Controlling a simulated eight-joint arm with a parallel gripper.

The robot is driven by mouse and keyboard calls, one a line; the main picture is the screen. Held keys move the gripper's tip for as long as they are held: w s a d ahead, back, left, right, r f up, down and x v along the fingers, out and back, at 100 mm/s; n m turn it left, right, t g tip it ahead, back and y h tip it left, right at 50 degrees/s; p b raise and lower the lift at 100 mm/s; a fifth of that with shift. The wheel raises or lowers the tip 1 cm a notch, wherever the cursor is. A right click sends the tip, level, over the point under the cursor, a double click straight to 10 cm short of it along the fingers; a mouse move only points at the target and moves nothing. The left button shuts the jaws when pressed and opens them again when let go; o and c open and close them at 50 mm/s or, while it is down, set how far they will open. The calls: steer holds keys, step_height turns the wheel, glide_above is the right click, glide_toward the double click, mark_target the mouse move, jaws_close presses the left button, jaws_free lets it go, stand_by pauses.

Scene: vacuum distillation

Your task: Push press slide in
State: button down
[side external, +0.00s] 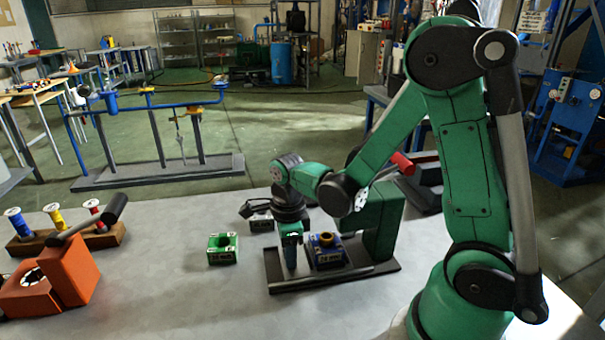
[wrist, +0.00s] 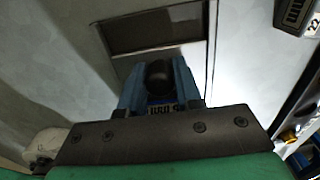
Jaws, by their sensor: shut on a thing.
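The press has a green body (side external: 380,222) and a dark base (side external: 340,278) on the grey table. A blue block (side external: 328,256) with a yellow ring on top sits on the base, just right of my gripper. My gripper (side external: 291,266) points down at the left end of the base. In the wrist view my blue fingers (wrist: 158,90) are closed around a dark rounded piece (wrist: 157,76), which seems to be the slide's handle. The slide itself is hard to tell apart from the base, and the fingertip contact is partly hidden.
A green block (side external: 222,250) stands left of the press, and a grey block (side external: 260,222) lies behind my gripper. An orange device (side external: 68,272) with a black lever and a wooden rack of spools (side external: 70,240) stand at the left. The table's front middle is clear.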

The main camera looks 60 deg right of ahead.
mark_target(309, 258)
steer(key=shift+s+d, duration=1.3)
steer(key=shift+d, duration=0.05)
stand_by(0.4)
steer(key=c, duration=0.6)
jaws_free()
steer(key=shift+r, duration=3.5)
